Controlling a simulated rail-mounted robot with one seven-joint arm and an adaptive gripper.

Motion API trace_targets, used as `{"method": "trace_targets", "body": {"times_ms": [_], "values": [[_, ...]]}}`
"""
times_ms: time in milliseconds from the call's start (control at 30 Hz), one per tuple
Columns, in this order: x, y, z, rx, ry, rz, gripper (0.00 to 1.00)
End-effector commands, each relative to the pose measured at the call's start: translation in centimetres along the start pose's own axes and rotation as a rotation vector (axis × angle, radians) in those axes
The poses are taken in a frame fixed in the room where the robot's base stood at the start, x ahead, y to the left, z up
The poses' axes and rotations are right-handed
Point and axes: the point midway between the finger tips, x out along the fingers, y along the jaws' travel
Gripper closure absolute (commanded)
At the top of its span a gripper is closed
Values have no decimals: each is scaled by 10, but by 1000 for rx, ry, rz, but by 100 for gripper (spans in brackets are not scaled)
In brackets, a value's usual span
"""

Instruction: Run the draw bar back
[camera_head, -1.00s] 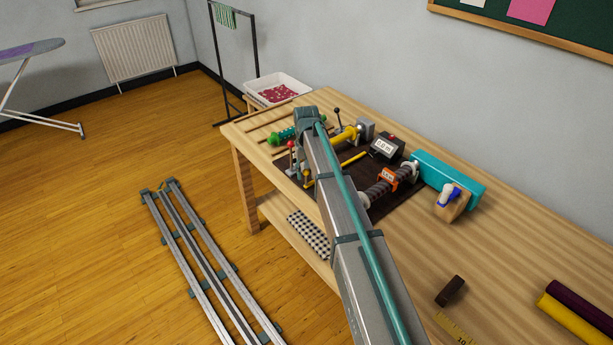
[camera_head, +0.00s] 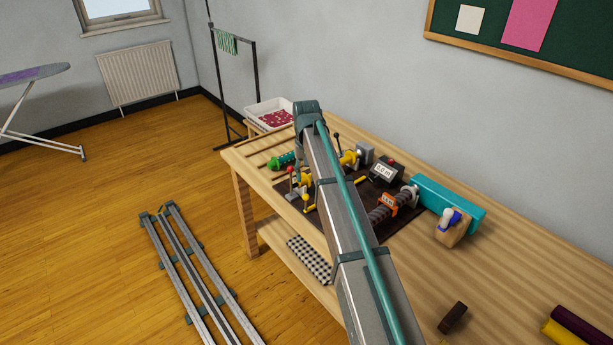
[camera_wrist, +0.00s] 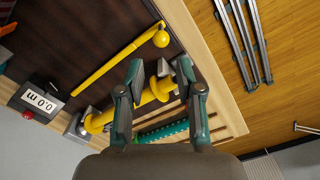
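In the head view the yellow bar (camera_head: 349,158) shows behind my arm, which hides much of the gripper.
A teal box (camera_head: 450,200) stands to the right.

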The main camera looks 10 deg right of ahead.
Motion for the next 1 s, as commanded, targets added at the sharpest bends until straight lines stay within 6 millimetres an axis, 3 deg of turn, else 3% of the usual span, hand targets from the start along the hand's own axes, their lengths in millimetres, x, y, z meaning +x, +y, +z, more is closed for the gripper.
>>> {"method": "trace_targets", "body": {"times_ms": [33,200,367,600,800,1000], "values": [[1,0,0,5,1,-2,76],[9,7,8,127,20,-50,100],[26,19,24,444,47,-183,100],[42,40,50,1098,6,-480,100],[42,59,70,1636,-138,-744,100],[34,75,82,2015,-324,-943,100]]}}
